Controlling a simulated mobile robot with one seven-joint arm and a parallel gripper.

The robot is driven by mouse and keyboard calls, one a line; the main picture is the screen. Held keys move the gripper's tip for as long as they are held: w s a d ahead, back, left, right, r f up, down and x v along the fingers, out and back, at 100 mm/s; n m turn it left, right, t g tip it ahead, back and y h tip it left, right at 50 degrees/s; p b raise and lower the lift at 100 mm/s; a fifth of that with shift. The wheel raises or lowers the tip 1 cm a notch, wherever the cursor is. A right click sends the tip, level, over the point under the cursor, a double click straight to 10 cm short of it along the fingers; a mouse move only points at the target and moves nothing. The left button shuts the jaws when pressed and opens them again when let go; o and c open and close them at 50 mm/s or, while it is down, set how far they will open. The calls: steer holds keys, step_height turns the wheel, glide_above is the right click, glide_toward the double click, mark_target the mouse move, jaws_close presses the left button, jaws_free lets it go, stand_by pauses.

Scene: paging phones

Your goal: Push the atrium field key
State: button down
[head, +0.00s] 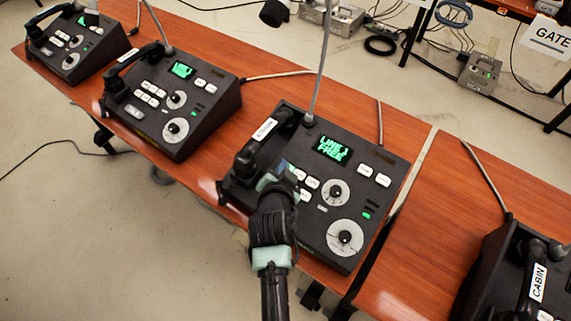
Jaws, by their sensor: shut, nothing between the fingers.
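A black paging phone (372,200) stands in the middle of the wooden table. Its handset lies on the left, with a white label (264,130) too small to read surely. White keys (312,182) sit below the screen, and two more white keys (374,175) sit at the right. I cannot read which key is the field key. My gripper (283,170) is shut and empty over the left edge of the key group, hiding part of it. I cannot tell whether it touches a key.
Two similar phones (180,105) (75,45) stand to the left on the table. Another phone (515,265), labelled CABIN, stands on the right table. The middle phone has two dials (345,237) and a thin upright stalk (322,65). Cables and boxes lie on the floor behind.

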steer(key=shift+s+a+r+p, duration=0.1)
steer(key=shift+s+r+p, duration=0.05)
steer(key=shift+r+p, duration=0.25)
steer(key=r+p, duration=0.1)
steer(key=r, duration=0.1)
steer(key=r+p, duration=0.2)
steer(key=s+r+p, duration=0.1)
steer(key=r+p, duration=0.1)
steer(key=shift+s+a, duration=0.1)
steer(key=shift+a, duration=0.3)
stand_by(0.3)
